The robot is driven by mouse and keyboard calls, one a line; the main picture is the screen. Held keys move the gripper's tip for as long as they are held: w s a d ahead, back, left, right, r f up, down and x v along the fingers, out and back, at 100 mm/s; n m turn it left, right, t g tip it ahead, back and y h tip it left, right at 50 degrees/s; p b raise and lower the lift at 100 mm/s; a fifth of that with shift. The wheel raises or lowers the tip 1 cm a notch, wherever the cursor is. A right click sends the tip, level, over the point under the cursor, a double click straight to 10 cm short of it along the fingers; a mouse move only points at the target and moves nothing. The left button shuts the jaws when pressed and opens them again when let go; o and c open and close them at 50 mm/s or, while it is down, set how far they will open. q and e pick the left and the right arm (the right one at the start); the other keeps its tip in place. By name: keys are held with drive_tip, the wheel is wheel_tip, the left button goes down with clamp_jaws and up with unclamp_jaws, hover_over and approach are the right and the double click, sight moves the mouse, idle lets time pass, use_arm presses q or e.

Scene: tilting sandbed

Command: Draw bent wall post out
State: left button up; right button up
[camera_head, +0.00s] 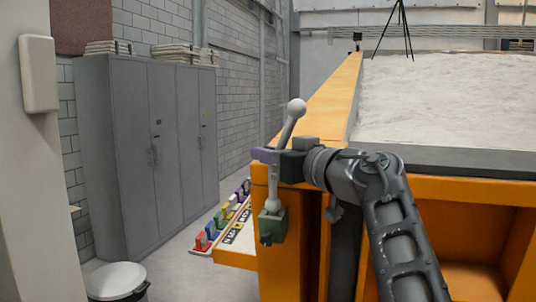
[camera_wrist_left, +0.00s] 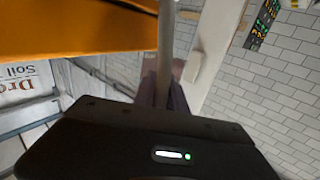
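The bent wall post (camera_head: 290,122) is a light grey rod with a ball at its top end, and its upper part leans right. Its lower part runs down to a grey-green bracket (camera_head: 272,227) on the corner of the orange sandbed frame. Whether its foot sits inside the bracket is hard to tell. My left gripper (camera_head: 266,156) has purple fingers closed around the post at mid-height. In the left wrist view the rod (camera_wrist_left: 166,45) passes between the fingers (camera_wrist_left: 163,92). My right gripper is not in view.
The orange sandbed wall (camera_head: 325,100) runs back, with pale sand (camera_head: 440,95) to its right. A low shelf (camera_head: 236,258) with several coloured clips lies left of the frame. Grey lockers (camera_head: 135,150) and a white-lidded bin (camera_head: 117,280) stand at left.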

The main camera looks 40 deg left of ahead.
use_arm(q)
clamp_jaws()
drive_tip(key=shift+r, duration=0.15)
drive_tip(key=shift+s+r+p, duration=0.15)
drive_tip(key=shift+r+p, duration=0.4)
drive_tip(key=shift+r, duration=0.15)
drive_tip(key=shift+s+r+p, duration=0.15)
drive_tip(key=shift+r+p, duration=0.35)
drive_tip(key=shift+r, duration=0.2)
drive_tip(key=r, duration=0.1)
drive_tip(key=r+p, duration=0.2)
drive_tip(key=shift+s+d, duration=0.15)
drive_tip(key=shift+s, duration=0.1)
idle(0.3)
